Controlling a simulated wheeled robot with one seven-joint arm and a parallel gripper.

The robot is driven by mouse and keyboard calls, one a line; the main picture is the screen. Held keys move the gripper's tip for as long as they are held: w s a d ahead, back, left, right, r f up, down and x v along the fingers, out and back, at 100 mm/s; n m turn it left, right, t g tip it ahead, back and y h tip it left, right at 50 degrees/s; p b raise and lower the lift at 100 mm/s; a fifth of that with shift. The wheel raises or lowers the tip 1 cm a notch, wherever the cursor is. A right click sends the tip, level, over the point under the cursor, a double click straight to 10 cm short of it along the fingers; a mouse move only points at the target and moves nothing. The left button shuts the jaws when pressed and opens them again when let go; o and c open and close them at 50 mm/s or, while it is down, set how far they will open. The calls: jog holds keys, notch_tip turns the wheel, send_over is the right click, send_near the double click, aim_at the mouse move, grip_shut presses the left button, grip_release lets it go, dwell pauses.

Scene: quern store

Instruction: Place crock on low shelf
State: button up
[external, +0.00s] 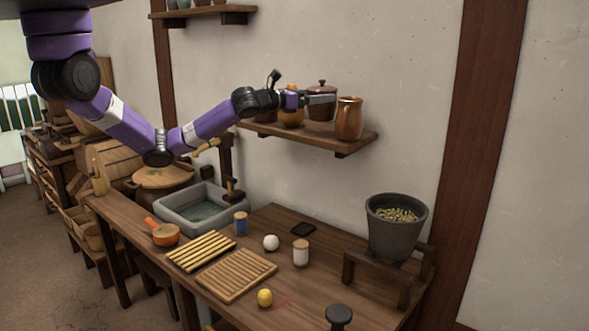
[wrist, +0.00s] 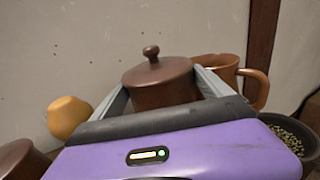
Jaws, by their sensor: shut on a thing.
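The crock (external: 321,104) is a dark brown lidded pot with a round knob, seen at the low wall shelf (external: 325,138). My gripper (external: 312,98) is shut on it, reaching in from the left. In the wrist view the crock (wrist: 160,84) is upright between the two grey fingers (wrist: 166,90), one on each side. The crock's lower part is hidden behind the gripper in the wrist view. I cannot tell whether its base touches the shelf board.
A higher shelf (external: 205,12) hangs at upper left. Below is a table with a stone basin (external: 195,207), slatted racks (external: 237,275) and a grain bucket (external: 396,226).

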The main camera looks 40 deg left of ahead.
aim_at(310, 109)
jog(key=shift+f, duration=1.85)
jog(key=shift+f, duration=0.25)
jog(key=o, duration=1.8)
jog(key=shift+f, duration=0.1)
jog(key=shift+o, duration=0.2)
jog(key=shift+r+p, duration=0.3)
jog(key=shift+s+a+f, duration=0.15)
jog(key=shift+s+f, duration=0.05)
jog(key=shift+s, duration=0.15)
jog(key=b+v, duration=0.4)
jog(key=v, duration=0.7)
jog(key=shift+s, duration=0.15)
